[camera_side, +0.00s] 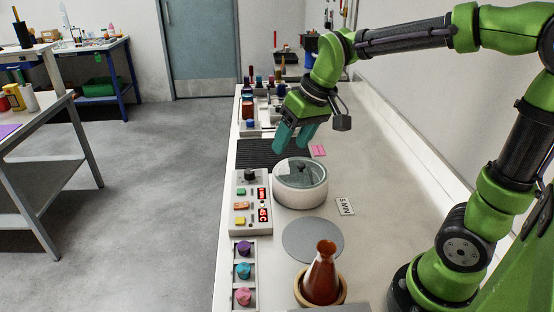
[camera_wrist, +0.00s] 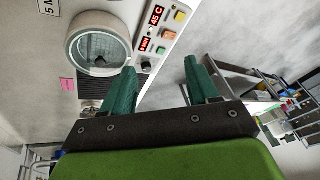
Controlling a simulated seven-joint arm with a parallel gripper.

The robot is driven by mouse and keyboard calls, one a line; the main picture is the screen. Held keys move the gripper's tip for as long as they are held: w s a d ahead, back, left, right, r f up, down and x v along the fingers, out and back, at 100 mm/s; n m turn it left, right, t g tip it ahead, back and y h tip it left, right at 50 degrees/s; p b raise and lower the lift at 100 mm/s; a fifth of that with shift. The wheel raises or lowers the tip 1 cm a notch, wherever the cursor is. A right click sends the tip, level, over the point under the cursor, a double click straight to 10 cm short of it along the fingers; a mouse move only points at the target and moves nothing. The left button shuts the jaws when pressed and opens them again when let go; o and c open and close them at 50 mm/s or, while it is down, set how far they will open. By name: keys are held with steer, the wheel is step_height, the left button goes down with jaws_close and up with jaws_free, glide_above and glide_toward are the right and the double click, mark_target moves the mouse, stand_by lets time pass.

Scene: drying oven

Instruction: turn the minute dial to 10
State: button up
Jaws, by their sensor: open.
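The minute dial is a black knob (camera_side: 250,175) at the far end of a white control panel (camera_side: 239,220), beside the round drying oven (camera_side: 300,195). The knob also shows in the wrist view (camera_wrist: 148,66), near the left fingertip. My gripper (camera_side: 291,144) has teal fingers, apart and empty, above the bench behind the oven and up and right of the knob. In the wrist view my gripper (camera_wrist: 159,70) has a wide gap between its fingers. The knob's pointer cannot be made out.
Colored buttons (camera_side: 240,205) lie on the panel. A "5 MIN" card (camera_side: 345,206), a grey disc (camera_side: 313,240) and a cone-shaped flask (camera_side: 322,275) are on the bench. Purple, teal and pink items (camera_side: 243,271) sit in a rack. A dark ribbed mat (camera_side: 262,154) lies behind the panel.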

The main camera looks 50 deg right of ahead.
steer(key=w+d+f+n+g, duration=0.1)
steer(key=w+n, duration=0.1)
steer(key=w, duration=0.3)
steer(key=w+d+f+n+g, duration=0.1)
steer(key=w+d+f+n, duration=0.1)
steer(key=w, duration=0.4)
steer(key=n+g+h, duration=0.2)
steer(key=n, duration=0.7)
glide_above(249, 171)
steer(key=shift+n+y, duration=0.3)
steer(key=shift+n, duration=0.3)
step_height(249, 171, down, 18)
steer(key=shift+r, duration=0.25)
steer(key=shift+c, duration=0.2)
steer(key=c, duration=1)
